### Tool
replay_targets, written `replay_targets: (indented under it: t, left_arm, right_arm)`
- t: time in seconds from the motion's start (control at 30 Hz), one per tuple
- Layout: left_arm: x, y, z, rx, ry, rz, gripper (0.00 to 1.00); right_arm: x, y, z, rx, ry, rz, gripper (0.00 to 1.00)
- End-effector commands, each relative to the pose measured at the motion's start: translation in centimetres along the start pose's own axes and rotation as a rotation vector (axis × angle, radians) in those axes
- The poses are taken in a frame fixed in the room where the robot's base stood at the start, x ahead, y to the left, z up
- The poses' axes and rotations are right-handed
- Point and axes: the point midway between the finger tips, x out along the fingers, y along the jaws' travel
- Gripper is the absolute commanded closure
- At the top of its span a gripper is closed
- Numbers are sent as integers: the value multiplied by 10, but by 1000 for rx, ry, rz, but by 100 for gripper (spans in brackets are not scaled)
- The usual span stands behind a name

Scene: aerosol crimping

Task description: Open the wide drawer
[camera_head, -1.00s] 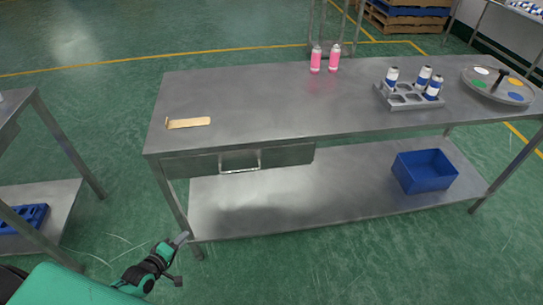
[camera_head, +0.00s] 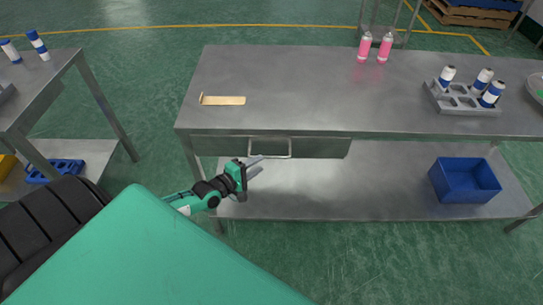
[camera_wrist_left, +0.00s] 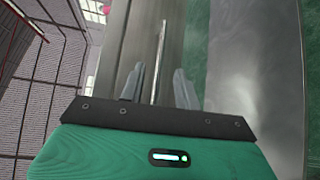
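The wide drawer (camera_head: 325,148) is a grey metal front under the left part of the table top and looks closed. Its pale bar handle (camera_head: 269,156) sticks out from the front. My left gripper (camera_head: 258,166) is open, just in front of and below the handle. In the left wrist view, the handle (camera_wrist_left: 161,45) runs as a bright bar between the two spread fingers of the left gripper (camera_wrist_left: 158,78). I cannot tell whether the fingers touch it. My right gripper is not in view.
On the steel table (camera_head: 320,85) stand two pink cans (camera_head: 375,47), a holder (camera_head: 465,102) with white-and-blue cans and a tan flat piece (camera_head: 223,100). A blue bin (camera_head: 465,180) sits on the lower shelf. Another table (camera_head: 45,85) stands at the left.

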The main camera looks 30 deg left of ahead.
Motion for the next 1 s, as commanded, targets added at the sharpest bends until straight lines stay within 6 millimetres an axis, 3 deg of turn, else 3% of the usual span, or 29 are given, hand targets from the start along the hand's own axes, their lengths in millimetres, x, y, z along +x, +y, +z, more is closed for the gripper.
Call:
replay_targets:
  t: [0.3,0.5,0.97,1.0]
  left_arm:
    - [45,2,0,0,0,1,67]
    - [63,1,0,1,0,0,67]
    - [71,0,0,0,0,-1,67]
    - [71,0,0,1,0,-1,75]
  right_arm:
    - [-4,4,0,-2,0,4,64]
    - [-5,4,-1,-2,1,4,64]
    - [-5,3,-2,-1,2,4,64]
    - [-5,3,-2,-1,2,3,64]
